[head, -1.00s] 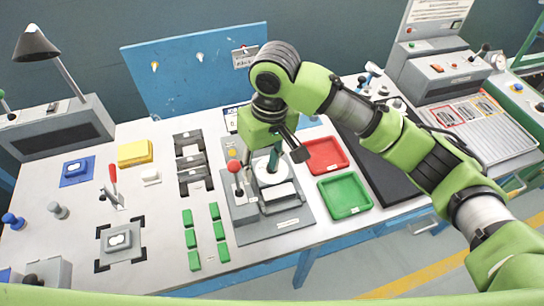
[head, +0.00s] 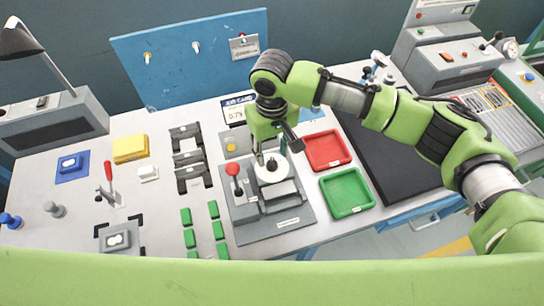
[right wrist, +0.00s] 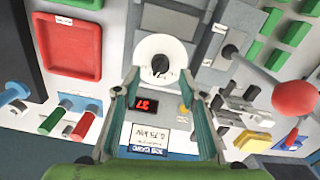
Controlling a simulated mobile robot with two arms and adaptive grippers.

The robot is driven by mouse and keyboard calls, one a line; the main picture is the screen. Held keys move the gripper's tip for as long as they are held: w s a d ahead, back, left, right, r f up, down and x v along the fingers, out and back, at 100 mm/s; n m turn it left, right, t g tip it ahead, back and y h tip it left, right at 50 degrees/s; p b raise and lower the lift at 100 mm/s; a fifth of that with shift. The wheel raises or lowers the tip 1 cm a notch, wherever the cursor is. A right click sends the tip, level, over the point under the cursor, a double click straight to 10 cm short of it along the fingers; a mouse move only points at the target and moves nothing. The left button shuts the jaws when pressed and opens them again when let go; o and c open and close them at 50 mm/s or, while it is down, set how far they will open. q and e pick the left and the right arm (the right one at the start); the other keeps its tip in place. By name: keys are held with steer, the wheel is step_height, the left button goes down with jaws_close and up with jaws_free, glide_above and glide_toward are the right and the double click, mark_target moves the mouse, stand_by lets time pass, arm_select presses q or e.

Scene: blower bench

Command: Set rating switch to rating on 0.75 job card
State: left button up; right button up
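The rating switch is a white round dial (head: 272,168) with a small black knob, on a grey fixture. It also shows in the right wrist view (right wrist: 160,58); its exact setting is too small to read. The job card (head: 238,112) behind the fixture reads 0.75; in the right wrist view the card (right wrist: 147,138) appears upside down. My right gripper (head: 271,156) is just above the dial. In the right wrist view its two fingers (right wrist: 159,76) are apart, one on each side of the knob, with nothing held between them. My left gripper is not in view.
A red-knobbed lever (head: 233,170) stands left of the dial. A red tray (head: 327,150) and a green tray (head: 347,192) lie to the right. A lit red display (right wrist: 147,104) shows near the card. Green blocks (head: 190,238) lie at front left.

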mark_target(272, 161)
steer(key=shift+f, duration=2)
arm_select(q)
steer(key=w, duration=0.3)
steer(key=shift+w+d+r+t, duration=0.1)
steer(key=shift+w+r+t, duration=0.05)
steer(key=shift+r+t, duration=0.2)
arm_select(e)
steer(key=shift+c, duration=1.2)
jaws_close()
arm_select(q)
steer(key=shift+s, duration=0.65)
